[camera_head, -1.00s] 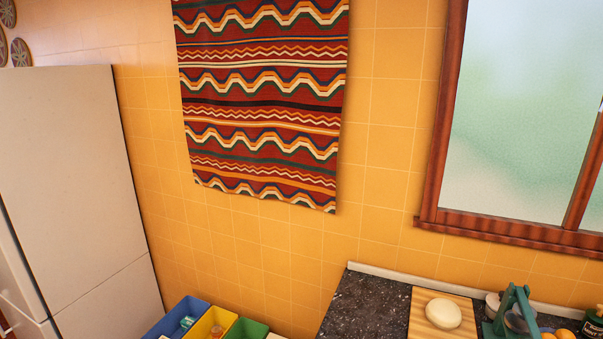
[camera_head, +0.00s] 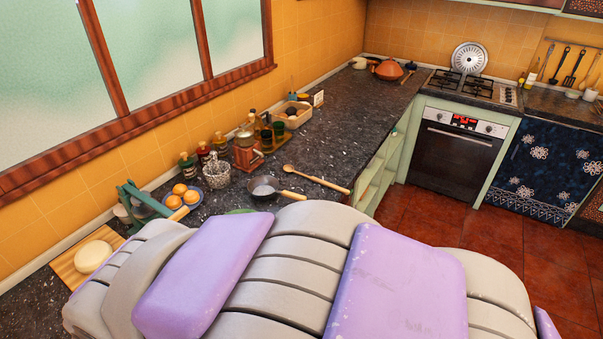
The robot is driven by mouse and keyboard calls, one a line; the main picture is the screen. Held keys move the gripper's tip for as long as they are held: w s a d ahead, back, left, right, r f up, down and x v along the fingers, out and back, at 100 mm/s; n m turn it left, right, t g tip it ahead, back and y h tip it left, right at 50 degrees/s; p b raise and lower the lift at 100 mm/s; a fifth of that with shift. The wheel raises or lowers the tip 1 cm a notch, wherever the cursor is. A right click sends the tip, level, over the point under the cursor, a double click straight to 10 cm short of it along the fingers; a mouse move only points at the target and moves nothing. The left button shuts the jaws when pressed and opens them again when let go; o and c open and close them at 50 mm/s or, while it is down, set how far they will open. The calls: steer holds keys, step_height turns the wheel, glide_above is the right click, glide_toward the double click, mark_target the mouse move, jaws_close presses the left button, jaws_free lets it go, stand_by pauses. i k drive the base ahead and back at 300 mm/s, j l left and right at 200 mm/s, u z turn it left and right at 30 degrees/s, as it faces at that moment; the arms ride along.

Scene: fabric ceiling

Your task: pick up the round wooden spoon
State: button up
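A round wooden spoon (camera_head: 316,179) lies on the dark speckled counter (camera_head: 345,125), its bowl to the left and its handle reaching right toward the counter's front edge. It lies beside a small dark pan (camera_head: 270,188) with a wooden handle. A large grey and purple segmented body, which I take to be my own arm, fills the lower middle of the picture and hides part of the counter's near side. My gripper's fingers do not show.
Left of the pan stand a glass jar (camera_head: 217,174), a plate of oranges (camera_head: 181,194) and a green rack (camera_head: 143,200). Bottles and a wooden box (camera_head: 293,115) stand along the wall. An oven (camera_head: 458,147) is at the back. Red floor (camera_head: 420,215) is open at right.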

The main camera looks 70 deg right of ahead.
mark_target(288, 168)
steer(key=l+z, duration=0.1)
steer(key=z, duration=2.3)
